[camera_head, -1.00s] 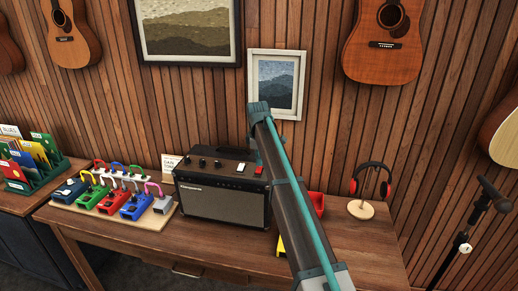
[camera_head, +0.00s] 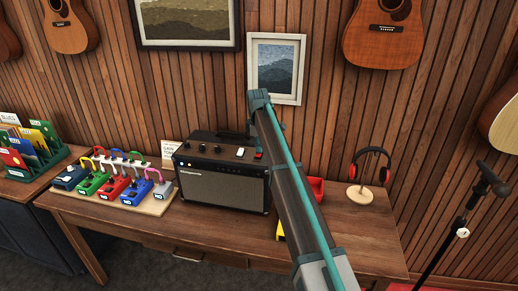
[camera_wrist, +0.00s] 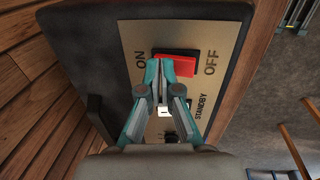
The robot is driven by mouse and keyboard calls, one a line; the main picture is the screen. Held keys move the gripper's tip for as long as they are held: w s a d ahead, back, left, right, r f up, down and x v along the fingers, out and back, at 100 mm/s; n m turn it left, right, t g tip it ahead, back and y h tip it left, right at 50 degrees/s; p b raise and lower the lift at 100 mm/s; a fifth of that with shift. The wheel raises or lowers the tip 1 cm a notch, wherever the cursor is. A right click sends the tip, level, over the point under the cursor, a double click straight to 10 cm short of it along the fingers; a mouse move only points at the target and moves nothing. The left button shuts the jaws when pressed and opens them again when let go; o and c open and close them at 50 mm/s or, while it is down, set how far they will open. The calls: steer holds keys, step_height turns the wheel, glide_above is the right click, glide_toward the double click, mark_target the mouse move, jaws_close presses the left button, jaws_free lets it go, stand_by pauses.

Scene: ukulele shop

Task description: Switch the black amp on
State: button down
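The black amp (camera_head: 222,187) stands on the wooden table, with knobs, a white switch (camera_head: 240,152) and a red switch (camera_head: 258,155) on its top panel. In the wrist view, the red rocker switch (camera_wrist: 178,64) lies between the printed words ON at left and OFF at right. My gripper (camera_wrist: 161,68) has its fingertips together, over the ON side of the red switch and overlapping its left end. I cannot tell whether they touch it. The white standby switch (camera_wrist: 165,111) shows between the fingers. In the head view my gripper is hidden or too small to make out.
Coloured pedals (camera_head: 115,188) on a board stand left of the amp. A red and yellow item (camera_head: 317,188) is partly behind my arm. The table front is clear.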

steer(key=shift+s+f, duration=0.1)
steer(key=shift+f, duration=0.25)
